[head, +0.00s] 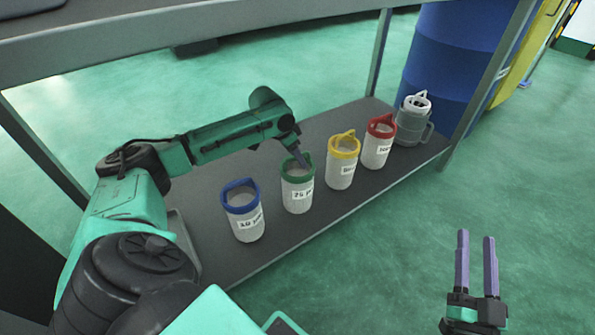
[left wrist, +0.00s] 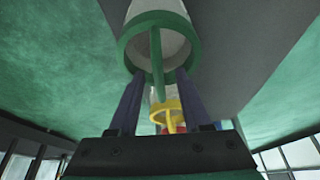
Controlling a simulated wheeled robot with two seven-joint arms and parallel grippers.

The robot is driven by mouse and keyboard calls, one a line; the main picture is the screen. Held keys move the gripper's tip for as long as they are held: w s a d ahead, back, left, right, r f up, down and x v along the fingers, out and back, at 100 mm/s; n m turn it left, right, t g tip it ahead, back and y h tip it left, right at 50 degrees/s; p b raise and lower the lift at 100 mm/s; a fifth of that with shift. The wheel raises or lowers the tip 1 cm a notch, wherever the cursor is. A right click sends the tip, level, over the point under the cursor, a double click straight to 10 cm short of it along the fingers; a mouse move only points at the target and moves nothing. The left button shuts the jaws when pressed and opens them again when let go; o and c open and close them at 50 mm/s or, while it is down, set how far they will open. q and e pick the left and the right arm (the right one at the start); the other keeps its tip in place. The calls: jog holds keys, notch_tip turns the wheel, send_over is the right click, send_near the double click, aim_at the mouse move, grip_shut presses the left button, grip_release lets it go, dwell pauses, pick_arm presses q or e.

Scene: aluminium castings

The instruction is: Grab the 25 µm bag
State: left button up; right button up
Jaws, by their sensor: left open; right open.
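The 25 µm bag (head: 298,196) is a white mesh cylinder with a green rim and handle, standing on the grey shelf. Its label reads "25", the rest too small to be sure of. My left gripper (head: 302,164) is at its green handle, coming down from above. In the left wrist view the bag's green rim and handle (left wrist: 157,58) show between the two spread purple fingers of the left gripper (left wrist: 158,78). The gripper is open; whether a finger touches the handle I cannot tell. My right gripper (head: 475,268) is open and empty, off the shelf at lower right.
On the shelf (head: 330,215), a blue-rimmed bag (head: 245,215) stands left of the green one. An upper shelf (head: 200,40) and posts frame the space. A blue drum (head: 445,60) stands behind.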

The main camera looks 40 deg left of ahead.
pick_arm(q)
grip_shut()
dwell(1.4)
